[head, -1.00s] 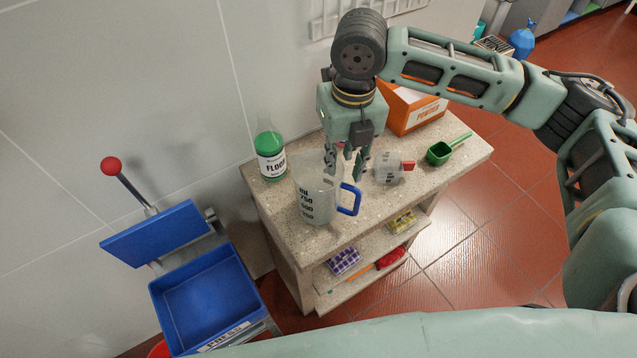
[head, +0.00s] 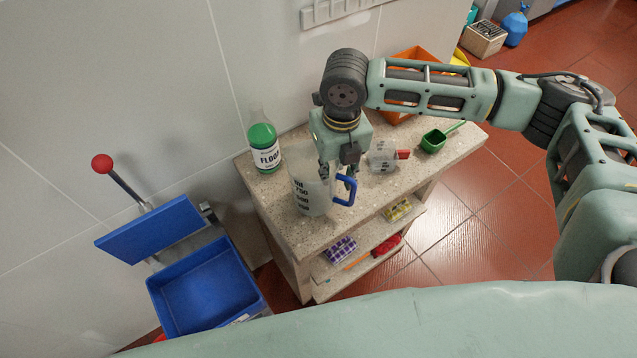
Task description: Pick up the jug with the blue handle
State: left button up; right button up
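The jug (head: 309,196) is translucent with dark volume marks and stands upright near the front left of the stone-topped washboard. Its blue handle (head: 347,190) faces right. My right gripper (head: 338,172) points down at the top of the jug, on the handle side. Its fingers look spread apart, one by the jug's rim and one by the top of the handle. Whether they touch the jug cannot be told. The gripper hides part of the rim. My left gripper is not in view.
A green FLOOR bottle (head: 264,146) stands behind the jug to the left. A smaller clear jug with a red handle (head: 383,157) and a green scoop (head: 437,139) are to the right. An orange box (head: 418,58) is behind my arm. A blue bucket press (head: 205,285) stands left.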

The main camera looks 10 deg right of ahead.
grip_shut()
jog(key=shift+r, duration=0.1)
dwell(0.5)
